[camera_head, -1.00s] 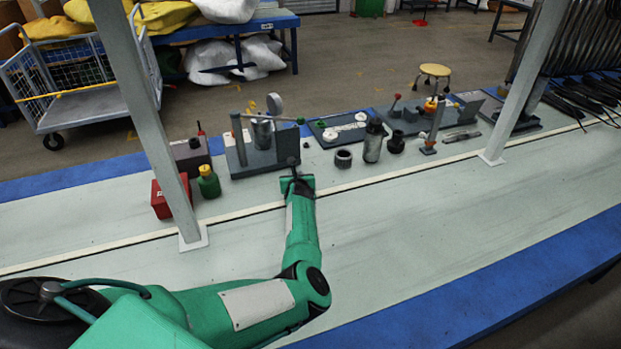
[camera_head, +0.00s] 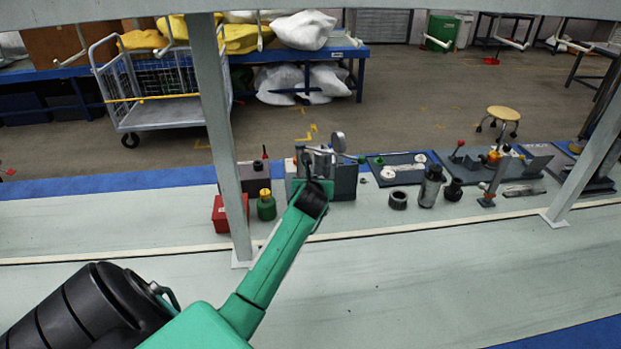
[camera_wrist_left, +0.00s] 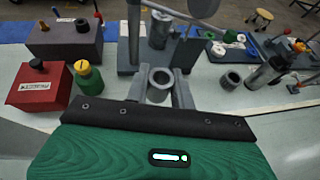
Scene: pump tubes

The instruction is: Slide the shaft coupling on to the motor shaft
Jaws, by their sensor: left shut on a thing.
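My left gripper (camera_wrist_left: 158,92) is shut on a grey hollow cylinder, which looks like the shaft coupling (camera_wrist_left: 160,78). Its open end faces up toward the wrist camera. In the head view my own wrist largely hides the gripper and coupling. Just beyond the coupling is a grey stand (camera_head: 345,182) with an upright plate and a grey cylinder (camera_wrist_left: 160,28); this may be the motor unit. I cannot make out the motor shaft or whether the coupling touches it. My right gripper is not in view.
Left of the stand are a red box (camera_head: 228,213), a green bottle (camera_head: 266,207) and a dark box (camera_head: 255,178). To the right are a dark ring (camera_head: 398,200), a metal cylinder (camera_head: 431,187) and a post foot (camera_head: 559,218). A post (camera_head: 222,130) rises beside my arm.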

